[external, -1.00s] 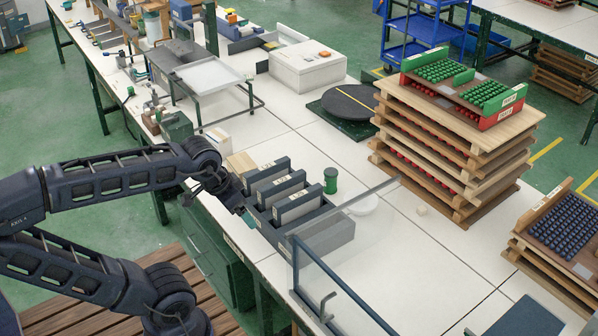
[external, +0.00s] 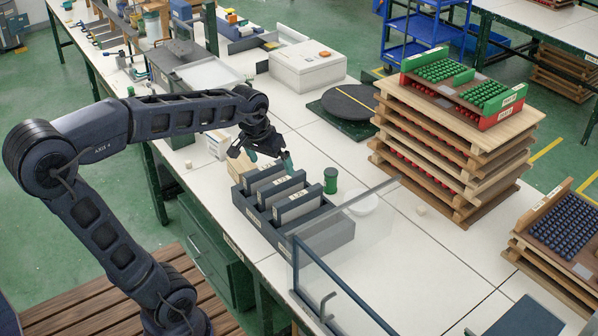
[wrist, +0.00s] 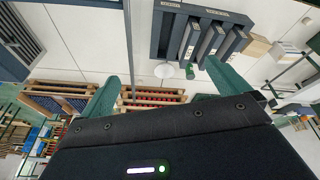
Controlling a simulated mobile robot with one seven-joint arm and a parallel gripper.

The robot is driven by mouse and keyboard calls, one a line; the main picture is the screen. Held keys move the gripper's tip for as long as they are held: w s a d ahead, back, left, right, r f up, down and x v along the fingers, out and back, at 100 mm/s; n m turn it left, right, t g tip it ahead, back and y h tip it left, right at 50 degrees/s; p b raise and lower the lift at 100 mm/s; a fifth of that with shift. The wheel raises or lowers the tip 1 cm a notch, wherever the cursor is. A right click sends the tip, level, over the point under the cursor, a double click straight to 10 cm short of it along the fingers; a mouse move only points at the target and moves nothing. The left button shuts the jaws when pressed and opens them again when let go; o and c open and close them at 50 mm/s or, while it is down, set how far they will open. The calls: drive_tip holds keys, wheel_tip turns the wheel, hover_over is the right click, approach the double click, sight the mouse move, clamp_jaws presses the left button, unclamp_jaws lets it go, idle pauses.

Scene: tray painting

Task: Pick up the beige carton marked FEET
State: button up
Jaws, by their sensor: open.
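A beige carton (external: 238,167) stands on the white bench just behind the dark divided holder, partly hidden by my gripper in the external view. It also shows at the upper right of the wrist view (wrist: 257,46). No lettering on it is legible. A paler carton (external: 216,144) stands beside it, farther back. My gripper (external: 270,160) is open and empty, its green fingers spread above the bench near the holder's far end. In the wrist view the two fingers (wrist: 162,72) are wide apart, with the beige carton off to their right.
The dark holder (external: 325,240) carries several grey upright binders. A clear panel (external: 350,225) stands at the front. A white box (external: 307,68) and stacked trays (external: 450,150) are farther back.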

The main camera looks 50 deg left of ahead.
drive_tip(key=w+a+f+n+g, duration=0.1)
drive_tip(key=w+a+f+n, duration=0.25)
drive_tip(key=w+a, duration=0.85)
drive_tip(key=n+g, duration=0.2)
drive_tip(key=n, duration=0.7)
hover_over(243, 162)
wheel_tip(243, 162, down, 32)
drive_tip(key=shift+w+r, duration=0.15)
drive_tip(key=shift+r, duration=0.1)
wheel_tip(243, 162, down, 6)
drive_tip(key=shift+r, duration=0.15)
drive_tip(key=shift+s+f, duration=0.2)
drive_tip(key=shift+f, duration=1.1)
drive_tip(key=shift+s+f, duration=0.15)
drive_tip(key=shift+f, duration=1.1)
drive_tip(key=shift+r, duration=0.1)
drive_tip(key=c, duration=1.3)
